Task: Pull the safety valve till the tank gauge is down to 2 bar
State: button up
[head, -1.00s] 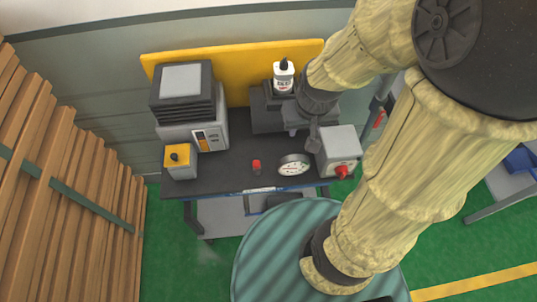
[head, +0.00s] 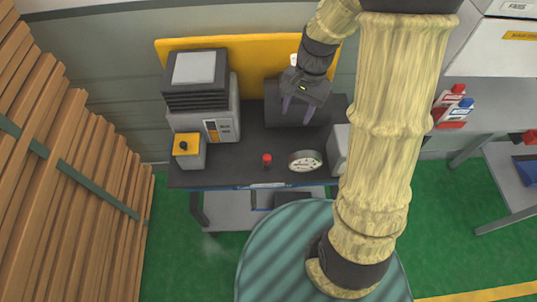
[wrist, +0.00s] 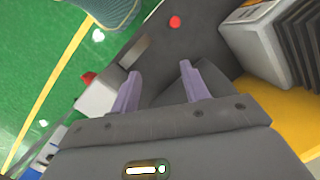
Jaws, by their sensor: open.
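A round white dial gauge (head: 305,160) stands near the front edge of the dark bench top; its needle reading is too small to tell. A small red knob (head: 267,159) stands just left of it, and shows as a red round spot in the wrist view (wrist: 175,22). I cannot tell for sure which part is the safety valve. My gripper (head: 297,112) is open and empty, above the back of the bench, behind the gauge and red knob. Its two purple fingers show apart in the wrist view (wrist: 160,70), with nothing between them.
A grey box (head: 339,150) at the bench's right is partly hidden by my arm; its red knob shows in the wrist view (wrist: 88,77). A louvred grey machine (head: 200,95) and yellow-topped box (head: 187,146) stand left. Wooden slats (head: 60,170) line the far left.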

aim_at(267, 157)
jog(key=w+a+f+m+g, duration=0.1)
jog(key=w+a+f+m+y, duration=0.1)
jog(key=w+f, duration=0.1)
jog(key=shift+w+a+m+g+b, duration=0.15)
jog(key=shift+a+m+g+b, duration=0.15)
jog(key=shift+a+m+g, duration=0.1)
jog(key=p+x, duration=0.2)
jog(key=x, duration=1.5)
jog(key=shift+a+f+p, duration=0.1)
jog(key=shift+a+p, duration=0.15)
jog(key=shift+p, duration=0.05)
